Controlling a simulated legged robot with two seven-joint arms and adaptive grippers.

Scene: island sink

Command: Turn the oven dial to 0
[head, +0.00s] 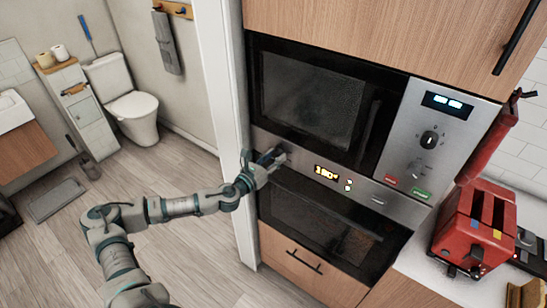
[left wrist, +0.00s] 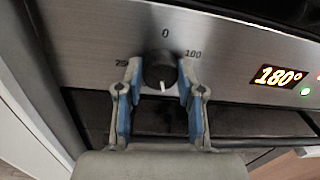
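The oven dial (left wrist: 160,70) is a black round knob on the steel panel, with a white pointer mark facing down. The printed 0 is above it, 100 at upper right and a partly hidden number at upper left. My left gripper (left wrist: 161,78) has its blue-padded fingers on either side of the dial, apparently pressing its sides. In the head view my left gripper (head: 265,163) reaches the panel's left end and hides most of the dial. The oven display (head: 326,174) reads about 180; it also shows in the left wrist view (left wrist: 278,77). My right gripper is not in view.
A microwave (head: 310,98) with its own knob (head: 429,139) sits above the oven (head: 320,222). A wooden drawer (head: 300,270) is below. A red toaster (head: 470,225) stands on the right counter. A white door frame (head: 222,90) stands close left of the oven. The floor at left is open.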

